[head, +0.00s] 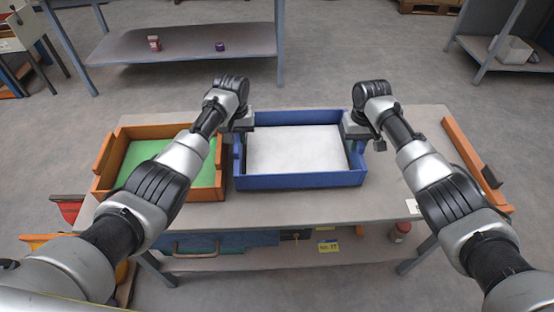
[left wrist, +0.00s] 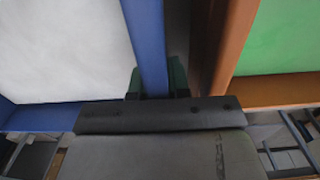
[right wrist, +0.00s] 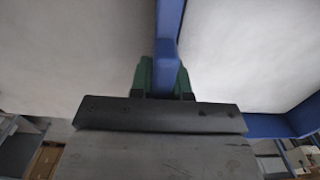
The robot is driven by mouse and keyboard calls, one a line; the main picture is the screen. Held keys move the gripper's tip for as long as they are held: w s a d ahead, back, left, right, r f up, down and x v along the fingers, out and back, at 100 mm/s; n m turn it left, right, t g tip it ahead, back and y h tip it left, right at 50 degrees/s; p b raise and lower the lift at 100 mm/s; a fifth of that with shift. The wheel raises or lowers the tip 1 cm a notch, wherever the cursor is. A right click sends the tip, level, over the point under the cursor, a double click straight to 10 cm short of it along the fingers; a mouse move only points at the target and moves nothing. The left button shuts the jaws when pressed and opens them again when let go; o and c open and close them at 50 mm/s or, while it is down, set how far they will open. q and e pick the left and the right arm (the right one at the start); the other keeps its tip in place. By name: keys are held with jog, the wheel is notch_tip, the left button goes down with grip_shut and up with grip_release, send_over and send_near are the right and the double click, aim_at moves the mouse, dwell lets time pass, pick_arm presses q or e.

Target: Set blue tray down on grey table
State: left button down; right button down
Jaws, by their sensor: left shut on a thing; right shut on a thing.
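The blue tray (head: 300,181) has a white inside and shows in the middle of the grey table (head: 390,207) in the head view. My left gripper (head: 240,135) is shut on the tray's left wall, and the wall shows between its green fingers in the left wrist view (left wrist: 158,85). My right gripper (head: 352,132) is shut on the tray's right wall, which also shows in the right wrist view (right wrist: 166,60). The tray looks level. I cannot tell whether its underside touches the table.
An orange tray (head: 101,190) with a green inside stands close to the left of the blue tray. An orange bar (head: 470,160) lies along the table's right edge. Bare tabletop shows in front of and to the right of the blue tray. A shelf (head: 185,42) stands behind.

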pick_arm(q)
jog(key=shift+f+b, duration=0.5)
jog(key=shift+f, duration=0.2)
pick_arm(e)
jog(key=shift+d+f, duration=0.1)
jog(key=shift+f, duration=0.6)
pick_arm(q)
jog(key=c, duration=1.1)
grip_release()
pick_arm(e)
jog(key=c, duration=1.1)
grip_release()
jog(key=shift+r, duration=0.1)
pick_arm(q)
jog(key=shift+r, duration=0.1)
notch_tip(320, 180, up, 12)
jog(key=shift+f, duration=0.25)
jog(key=shift+r, duration=0.2)
pick_arm(e)
jog(key=shift+r, duration=0.15)
notch_tip(320, 180, up, 12)
jog(key=shift+f, duration=0.2)
